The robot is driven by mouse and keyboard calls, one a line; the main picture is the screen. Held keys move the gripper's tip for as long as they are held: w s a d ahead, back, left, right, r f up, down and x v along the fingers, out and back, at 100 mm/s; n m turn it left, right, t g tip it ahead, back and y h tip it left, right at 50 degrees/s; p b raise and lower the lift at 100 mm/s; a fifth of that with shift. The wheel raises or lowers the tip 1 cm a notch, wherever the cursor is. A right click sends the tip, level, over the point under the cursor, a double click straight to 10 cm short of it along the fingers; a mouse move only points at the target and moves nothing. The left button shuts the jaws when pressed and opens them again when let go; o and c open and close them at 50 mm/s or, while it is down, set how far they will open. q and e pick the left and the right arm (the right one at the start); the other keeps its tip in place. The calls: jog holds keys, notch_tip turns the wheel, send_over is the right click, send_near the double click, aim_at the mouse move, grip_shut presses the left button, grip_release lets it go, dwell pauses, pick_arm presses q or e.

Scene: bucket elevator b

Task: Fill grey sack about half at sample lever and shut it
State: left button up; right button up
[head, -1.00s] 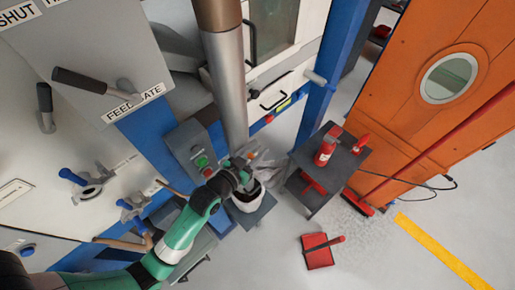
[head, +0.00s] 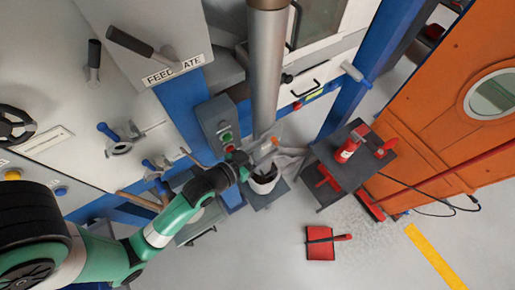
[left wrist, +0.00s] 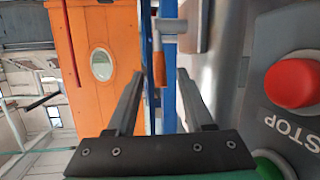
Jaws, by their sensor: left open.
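My left gripper (head: 258,153) is at the foot of the grey vertical pipe (head: 265,75), above a white bucket (head: 263,186) with dark contents. In the left wrist view its two fingers (left wrist: 158,100) are open and apart, with nothing held. A lever with an orange grip (left wrist: 158,78) shows between and beyond the fingertips; whether they touch it I cannot tell. An orange spot (head: 274,141) shows near the fingertips in the head view. A crumpled pale grey thing (head: 291,160), which looks like the sack, is right of the gripper, partly hidden. My right gripper is not in view.
A grey button box (head: 219,128) is close left of the gripper; its red STOP button (left wrist: 293,83) is near in the left wrist view. A dark stand (head: 345,168) with red items is at right. A red dustpan (head: 320,243) lies on open floor.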

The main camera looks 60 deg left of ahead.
pick_arm(q)
jog(key=v, duration=0.4)
dwell(1.9)
